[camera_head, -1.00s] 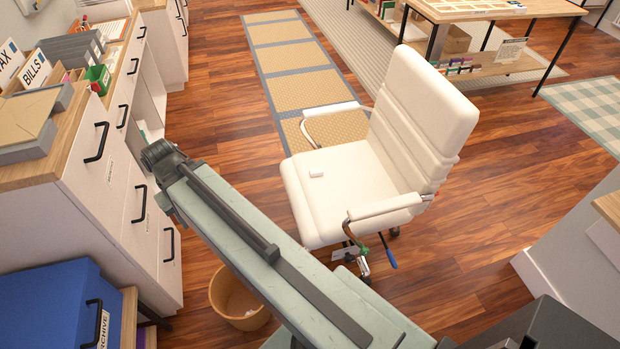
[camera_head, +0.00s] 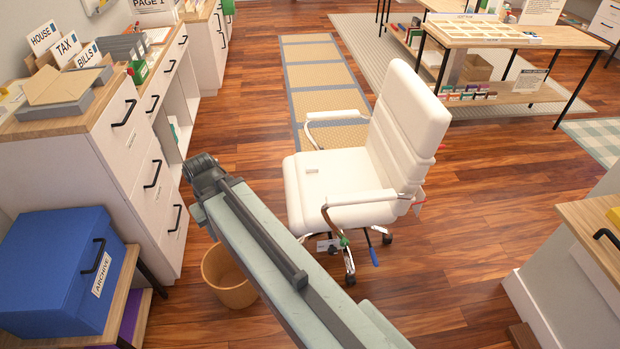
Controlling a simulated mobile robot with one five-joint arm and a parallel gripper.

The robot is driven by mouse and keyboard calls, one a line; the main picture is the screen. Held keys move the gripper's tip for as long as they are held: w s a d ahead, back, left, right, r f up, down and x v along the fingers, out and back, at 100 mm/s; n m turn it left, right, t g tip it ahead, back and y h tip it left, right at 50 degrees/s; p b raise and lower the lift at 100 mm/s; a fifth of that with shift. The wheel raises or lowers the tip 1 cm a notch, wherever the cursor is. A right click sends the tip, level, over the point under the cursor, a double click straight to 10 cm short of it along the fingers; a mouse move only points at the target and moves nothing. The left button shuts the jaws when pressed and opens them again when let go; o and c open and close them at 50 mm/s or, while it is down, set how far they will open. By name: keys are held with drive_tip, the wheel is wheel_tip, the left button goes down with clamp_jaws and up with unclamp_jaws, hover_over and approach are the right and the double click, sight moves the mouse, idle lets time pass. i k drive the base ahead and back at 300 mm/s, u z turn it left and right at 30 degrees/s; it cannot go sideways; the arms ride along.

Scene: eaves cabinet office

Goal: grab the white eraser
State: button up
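The white eraser (camera_head: 311,170) is a small pale block lying on the seat of the white office chair (camera_head: 340,186), toward the seat's rear left part. The chair faces left, with its back on the right and chrome-framed armrests on both sides. My arm reaches in from the bottom of the head view and ends in a dark joint left of the chair. The gripper's fingers do not show. The eraser is apart from my arm and fully visible.
A white drawer cabinet (camera_head: 140,150) runs along the left. A blue archive box (camera_head: 55,275) sits on a low shelf at lower left. A tan waste bin (camera_head: 228,280) stands beneath my arm. A wooden-topped desk (camera_head: 590,222) is at right. Wood floor (camera_head: 450,270) is clear right of the chair.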

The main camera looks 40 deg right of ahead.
sight(309, 169)
drive_tip(key=z, duration=0.15)
drive_tip(key=i, duration=0.9)
drive_tip(key=u, duration=0.05)
